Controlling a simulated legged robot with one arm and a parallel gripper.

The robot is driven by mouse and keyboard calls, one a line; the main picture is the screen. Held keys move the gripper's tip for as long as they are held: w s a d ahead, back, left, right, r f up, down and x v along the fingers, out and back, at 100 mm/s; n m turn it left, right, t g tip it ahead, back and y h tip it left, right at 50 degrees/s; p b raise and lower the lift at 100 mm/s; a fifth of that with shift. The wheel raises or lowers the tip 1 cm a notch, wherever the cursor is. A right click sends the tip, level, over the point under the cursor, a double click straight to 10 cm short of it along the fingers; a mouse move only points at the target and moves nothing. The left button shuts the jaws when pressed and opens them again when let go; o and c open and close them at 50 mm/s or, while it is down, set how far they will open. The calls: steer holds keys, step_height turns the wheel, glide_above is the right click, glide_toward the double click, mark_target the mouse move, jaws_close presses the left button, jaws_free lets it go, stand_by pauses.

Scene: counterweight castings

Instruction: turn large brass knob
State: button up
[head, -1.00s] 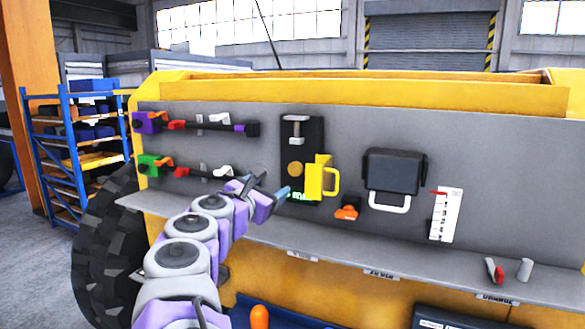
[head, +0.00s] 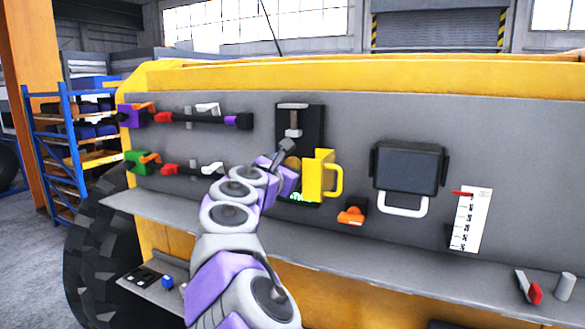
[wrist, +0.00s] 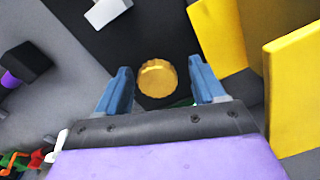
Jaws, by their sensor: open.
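The large brass knob (wrist: 157,78) is a round, ridged, gold-coloured disc on a black panel (wrist: 160,25). In the wrist view it lies between and just beyond the two blue fingertips of my gripper (wrist: 160,90). The fingers are apart with nothing held, and a gap shows on each side of the knob. In the head view my wrist covers part of the knob (head: 292,162), and the fingertips are hidden behind my own arm. The black panel (head: 313,125) also shows there, with a grey T-shaped handle (head: 293,120) above the knob.
A yellow handled block (head: 320,175) stands out just right of the knob, close to my gripper; its yellow side shows in the wrist view (wrist: 295,85). A dark screen box (head: 408,167) and an orange knob (head: 351,215) are further right. A grey ledge (head: 400,262) runs below.

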steer(key=shift+a, duration=0.45)
steer(key=c, duration=0.3)
steer(key=shift+d+r, duration=0.1)
steer(key=shift+d, duration=0.1)
steer(key=c, duration=0.8)
steer(key=shift+o, duration=0.2)
steer(key=m+b, duration=0.4)
steer(key=m, duration=0.3)
steer(key=f+m+b, duration=0.1)
steer(key=m+b, duration=0.2)
steer(key=m, duration=0.5)
steer(key=m+b, duration=0.4)
steer(key=m, duration=0.3)
steer(key=shift+f+m+b, duration=0.15)
steer(key=shift+m+b, duration=0.2)
steer(key=shift+m, duration=0.05)
steer(key=shift+d, duration=0.1)
